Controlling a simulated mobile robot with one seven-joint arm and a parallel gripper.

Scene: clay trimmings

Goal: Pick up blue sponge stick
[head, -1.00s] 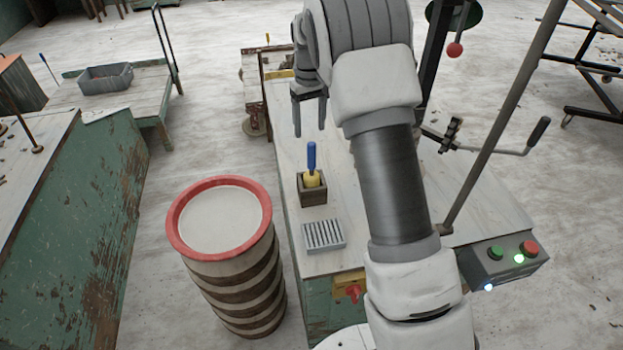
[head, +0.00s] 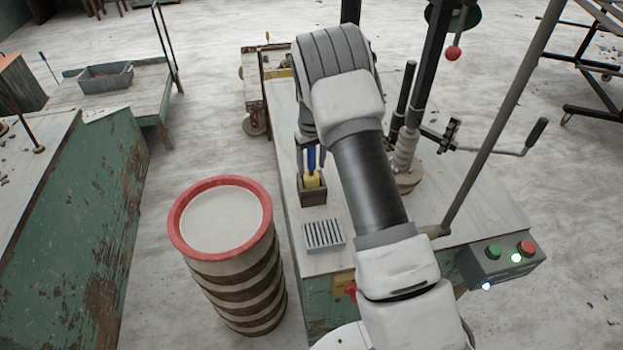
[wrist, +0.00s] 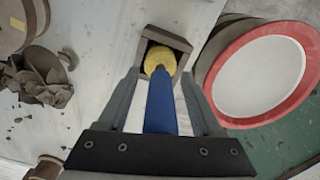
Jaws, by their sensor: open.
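The blue sponge stick (head: 311,160) has a blue handle and a yellow sponge end. It stands upright in a small square brown box (head: 313,197) on the worktable, sponge end down. In the wrist view the blue handle (wrist: 160,103) points toward the camera, with the yellow sponge (wrist: 158,57) inside the box (wrist: 183,43). My gripper (head: 310,165) is open, its fingers on either side of the blue handle. In the wrist view my gripper (wrist: 161,85) has the handle between its fingers, with gaps showing; contact is not visible.
A slotted grey block (head: 324,234) lies on the worktable in front of the box. A striped drum with a red rim (head: 219,290) stands to the left. A machine column (head: 405,130) rises at the right. Clay scraps (wrist: 40,80) lie on the table in the wrist view.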

